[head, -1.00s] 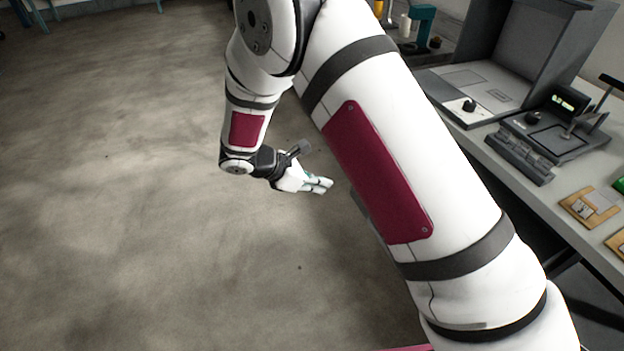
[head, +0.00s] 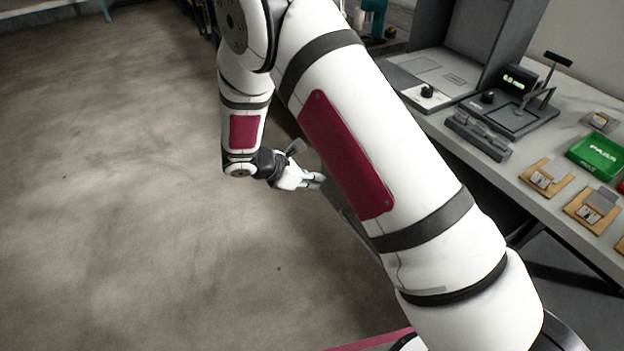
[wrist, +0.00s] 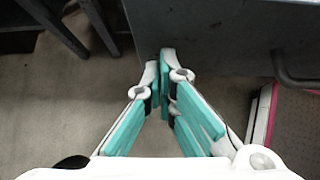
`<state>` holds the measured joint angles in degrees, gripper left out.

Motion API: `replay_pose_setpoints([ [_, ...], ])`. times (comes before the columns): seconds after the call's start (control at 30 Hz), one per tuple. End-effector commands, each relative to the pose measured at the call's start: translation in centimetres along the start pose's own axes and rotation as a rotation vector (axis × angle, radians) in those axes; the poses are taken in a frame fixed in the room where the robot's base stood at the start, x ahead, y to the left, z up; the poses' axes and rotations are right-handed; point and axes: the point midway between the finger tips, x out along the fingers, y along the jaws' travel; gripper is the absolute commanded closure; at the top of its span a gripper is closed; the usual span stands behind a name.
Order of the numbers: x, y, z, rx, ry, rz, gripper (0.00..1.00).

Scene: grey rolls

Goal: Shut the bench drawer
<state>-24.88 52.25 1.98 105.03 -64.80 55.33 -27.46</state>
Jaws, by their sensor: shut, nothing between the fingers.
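My gripper (head: 317,181) is shut and empty, out past my forearm in the head view. In the wrist view, its teal-padded fingers (wrist: 164,60) meet at the lower left part of a grey panel (wrist: 215,35), which looks like the bench drawer's front. A dark bar handle (wrist: 290,78) is on the panel, to the right of the fingers. The fingertips overlap the panel in the picture; I cannot tell whether they touch it. In the head view my arm hides most of the drawer; only a grey edge (head: 346,214) shows beside it.
The bench top (head: 470,150) runs along the right. It bears a grey device with a lever (head: 515,110), a green PASS tray (head: 597,156) and several tan plates (head: 545,177). Dark legs (wrist: 60,25) stand at the wrist view's upper left. The floor at left is clear.

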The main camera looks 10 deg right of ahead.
Motion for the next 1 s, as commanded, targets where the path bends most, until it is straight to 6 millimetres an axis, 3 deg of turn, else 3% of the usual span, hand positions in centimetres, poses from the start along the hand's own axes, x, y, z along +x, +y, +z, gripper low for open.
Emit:
replay_pose_setpoints([
  [0.17,0.7,0.0,0.6,0.001,-0.001,-0.001,1.00],
  [0.37,3.0,0.0,2.9,0.004,-0.002,-0.003,1.00],
  [1.0,15.9,-0.1,14.7,0.005,-0.003,-0.003,1.00],
])
